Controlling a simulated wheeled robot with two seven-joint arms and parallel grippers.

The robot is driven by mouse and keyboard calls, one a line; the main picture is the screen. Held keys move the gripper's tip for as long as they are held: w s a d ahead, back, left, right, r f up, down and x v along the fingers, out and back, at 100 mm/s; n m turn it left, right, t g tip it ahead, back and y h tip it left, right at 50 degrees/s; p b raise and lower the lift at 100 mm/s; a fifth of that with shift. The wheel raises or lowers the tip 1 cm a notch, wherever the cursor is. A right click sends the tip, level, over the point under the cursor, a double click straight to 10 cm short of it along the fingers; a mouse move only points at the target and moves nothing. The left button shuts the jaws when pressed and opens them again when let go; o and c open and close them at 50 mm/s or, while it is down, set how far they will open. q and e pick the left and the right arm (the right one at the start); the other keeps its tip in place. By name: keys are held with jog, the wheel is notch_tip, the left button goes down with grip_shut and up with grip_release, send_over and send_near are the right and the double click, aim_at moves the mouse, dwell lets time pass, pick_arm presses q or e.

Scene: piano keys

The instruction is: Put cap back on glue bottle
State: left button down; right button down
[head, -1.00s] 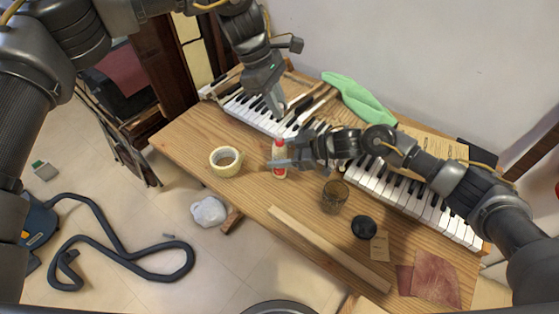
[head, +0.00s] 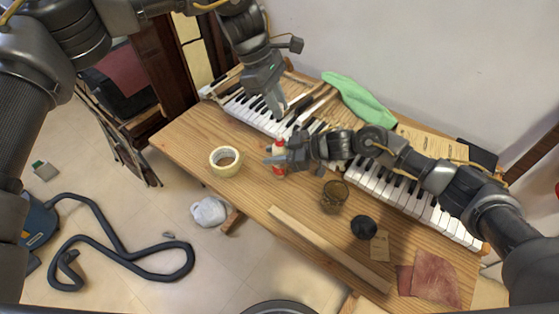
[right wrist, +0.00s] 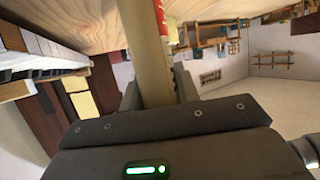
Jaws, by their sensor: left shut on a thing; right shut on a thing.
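The glue bottle (head: 279,146) stands upright at the table's left-centre, with red at its top and a red part low down. My right gripper (head: 277,160) is shut around its body and hides the middle. The right wrist view shows the pale bottle (right wrist: 150,65) between the fingers, with a red patch on it. My left gripper (head: 279,112) is above and behind the bottle top, in front of the piano keys, apart from the bottle. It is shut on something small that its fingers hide. I cannot make out a separate cap.
A glass jar (head: 334,195) and a black disc (head: 364,227) are to the right. A wooden strip (head: 325,246) lies along the front. Piano keys (head: 405,200) run behind, with a green cloth (head: 358,101) beyond.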

aim_at(280, 132)
pick_arm(q)
jog(key=shift+f, duration=2.45)
jog(key=shift+f, duration=0.1)
jog(key=shift+f, duration=0.8)
jog(key=shift+f, duration=0.55)
jog(key=m+g, duration=0.1)
jog(key=m, duration=0.2)
jog(key=m+y, duration=0.1)
jog(key=m, duration=0.2)
jog(key=shift+w+d+g+y, duration=0.1)
jog(key=shift+d+g+y, duration=0.1)
jog(key=shift+g+y, duration=0.15)
jog(key=m, duration=0.2)
jog(key=shift+d+m+g+y, duration=0.25)
jog(key=shift+d+m, duration=0.05)
jog(key=shift+d, duration=0.05)
jog(key=shift+a+m+y, duration=0.35)
jog(key=shift+m+y, duration=0.05)
jog(key=shift+m, duration=0.4)
